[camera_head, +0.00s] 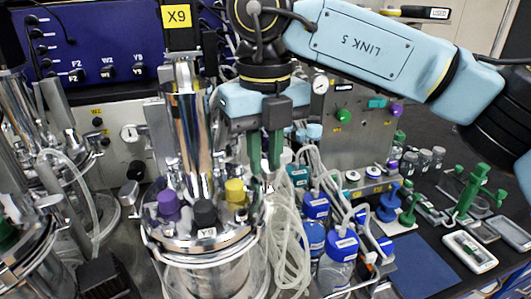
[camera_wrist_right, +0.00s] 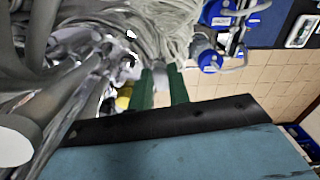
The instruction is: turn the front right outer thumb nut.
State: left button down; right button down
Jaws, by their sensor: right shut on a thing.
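The bioreactor vessel in front (camera_head: 205,272) has a shiny head plate with a purple cap (camera_head: 168,204), a black cap (camera_head: 205,213) and a yellow cap (camera_head: 235,191). My right gripper (camera_head: 264,168) points down at the right rim of this head plate, behind and right of the yellow cap. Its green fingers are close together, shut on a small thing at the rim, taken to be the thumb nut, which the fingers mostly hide. In the right wrist view a pale grey patch shows between the fingers (camera_wrist_right: 162,88). My left gripper is not in view.
A tall metal cylinder (camera_head: 190,130) tagged X9 stands close left of my right gripper. Loose clear tubes (camera_head: 288,235) hang right of the vessel. Blue-capped bottles (camera_head: 338,250) stand further right. A second vessel (camera_head: 30,250) is at the left. A blue mat (camera_head: 425,265) lies bare.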

aim_at(265, 164)
jog(key=shift+r, duration=0.1)
dwell(0.4)
jog(key=c, duration=1.3)
grip_release()
notch_tip(265, 164, up, 13)
jog(key=shift+r+p, duration=0.15)
jog(key=shift+p, duration=0.3)
